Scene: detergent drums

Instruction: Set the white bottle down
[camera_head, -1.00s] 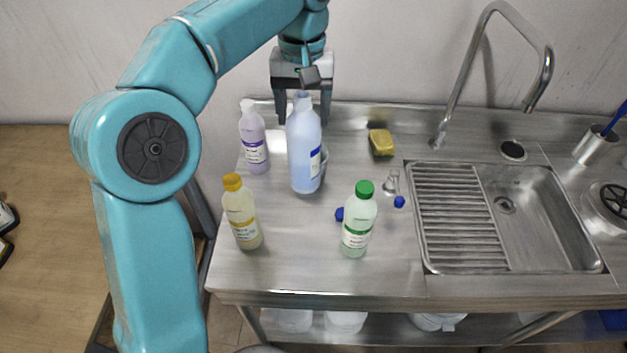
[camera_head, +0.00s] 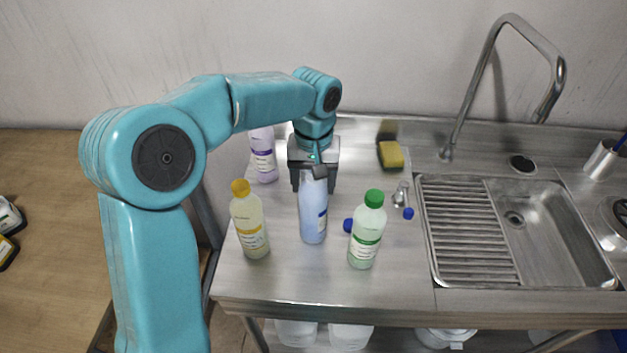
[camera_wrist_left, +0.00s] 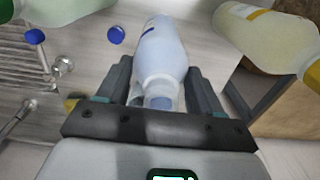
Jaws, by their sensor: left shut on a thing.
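The white bottle (camera_head: 313,218), bluish-white with a small label, stands upright between the yellow-capped and green-capped bottles. My left gripper (camera_head: 314,186) comes down over its upper part and is shut on it. In the left wrist view the bottle (camera_wrist_left: 161,55) lies between the two dark fingers (camera_wrist_left: 160,88). Its base looks at or close to the steel counter (camera_head: 285,285); I cannot tell whether it touches. The gripper hides its top in the head view. My right gripper is not in view.
A yellow-capped bottle (camera_head: 249,228) stands close on the left, a green-capped bottle (camera_head: 367,235) close on the right. A purple-labelled bottle (camera_head: 263,157) is behind. The front counter strip is clear.

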